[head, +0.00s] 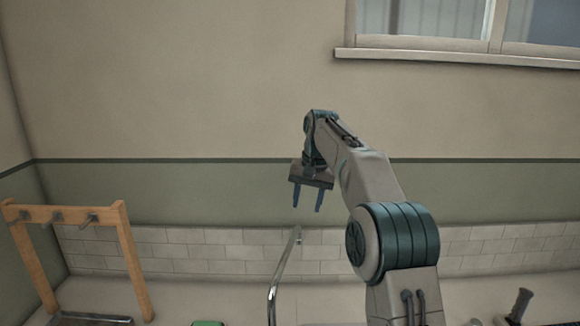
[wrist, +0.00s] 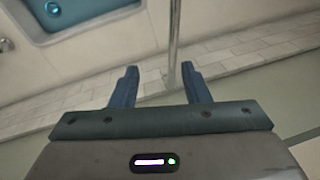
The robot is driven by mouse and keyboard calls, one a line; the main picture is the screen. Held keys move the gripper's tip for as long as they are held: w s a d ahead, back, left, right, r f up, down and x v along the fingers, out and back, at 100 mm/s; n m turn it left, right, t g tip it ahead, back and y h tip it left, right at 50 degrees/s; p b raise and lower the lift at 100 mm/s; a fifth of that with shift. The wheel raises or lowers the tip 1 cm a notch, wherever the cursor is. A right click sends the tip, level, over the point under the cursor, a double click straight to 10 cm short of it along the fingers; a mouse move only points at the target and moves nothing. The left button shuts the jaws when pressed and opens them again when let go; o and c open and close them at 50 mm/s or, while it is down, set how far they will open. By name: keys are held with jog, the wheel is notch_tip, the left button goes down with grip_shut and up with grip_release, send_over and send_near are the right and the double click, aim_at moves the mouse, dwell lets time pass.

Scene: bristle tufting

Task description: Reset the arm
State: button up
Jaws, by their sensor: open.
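My gripper (head: 307,203) hangs from the raised arm in the head view, in front of the green wall band and above the counter. Its two blue fingers point down and stand apart, with nothing between them. In the wrist view the fingers of my gripper (wrist: 158,90) are also apart and empty. A chrome faucet pipe (wrist: 174,40) shows beyond them, apart from the fingers. No object is held.
A wooden frame with hooks (head: 68,215) stands at the left over a dark tray (head: 92,319). The faucet (head: 282,265) rises below my gripper. A dark-handled item (head: 519,305) lies at the lower right. A window sill (head: 450,58) is above. A blue basin (wrist: 75,25) shows in the wrist view.

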jog(key=s+d+f+n+t+b, duration=0.1)
jog(key=s+d+f, duration=0.15)
jog(key=s, duration=0.75)
jog(key=s+d+f+h+b, duration=0.1)
jog(key=s+d+f, duration=0.15)
jog(key=s, duration=0.65)
jog(key=s+d+f+n+t+b, duration=0.15)
jog(key=s+d, duration=0.25)
jog(key=s, duration=0.6)
jog(key=s+d+f+b, duration=0.1)
jog(key=s+f, duration=0.6)
jog(key=s, duration=0.3)
jog(key=shift+d+f, duration=0.15)
jog(key=shift+f, duration=0.15)
